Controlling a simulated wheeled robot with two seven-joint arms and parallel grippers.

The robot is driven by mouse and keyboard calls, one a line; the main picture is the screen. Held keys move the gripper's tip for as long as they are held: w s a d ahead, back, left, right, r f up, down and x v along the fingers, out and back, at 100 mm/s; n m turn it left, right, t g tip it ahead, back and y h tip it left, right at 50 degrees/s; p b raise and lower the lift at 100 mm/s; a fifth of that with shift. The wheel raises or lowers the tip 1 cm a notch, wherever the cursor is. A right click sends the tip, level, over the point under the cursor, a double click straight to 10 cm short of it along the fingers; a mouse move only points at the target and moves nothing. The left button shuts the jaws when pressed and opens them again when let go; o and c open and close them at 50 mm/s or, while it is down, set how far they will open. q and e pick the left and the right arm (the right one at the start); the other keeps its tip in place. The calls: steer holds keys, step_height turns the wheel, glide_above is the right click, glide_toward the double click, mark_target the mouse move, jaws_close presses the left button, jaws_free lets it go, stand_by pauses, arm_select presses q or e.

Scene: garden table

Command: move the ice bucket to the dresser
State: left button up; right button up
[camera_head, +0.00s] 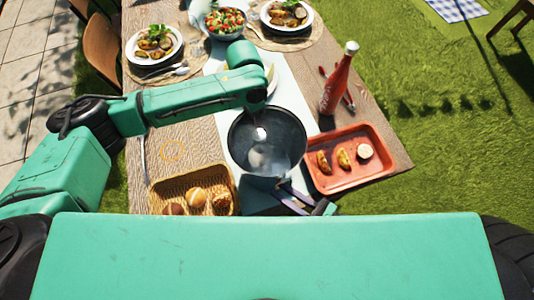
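The ice bucket (266,158) is a round, dark grey metal vessel. It stands on the pale runner of the wooden table, and I look down into its open top. My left arm reaches over the table from the left and bends just behind the bucket; its gripper is not visible. My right gripper (292,198) is low in the view, at the near side of the bucket, partly hidden by my body. I cannot tell whether its fingers are apart or whether they touch the bucket. No dresser is in view.
A red tray (378,173) with food lies right of the bucket, a red bottle (338,82) behind it. A bread basket (181,182) is at the near left. Plates of food (172,53) and a salad bowl (210,32) stand at the far end. Grass (450,130) lies open to the right.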

arm_select(q)
steer(key=shift+s, duration=0.1)
steer(key=shift+c, duration=1.3)
arm_select(e)
steer(key=shift+c, duration=1.3)
arm_select(q)
jaws_close()
arm_select(e)
jaws_close()
arm_select(q)
steer(key=shift+d, duration=0.1)
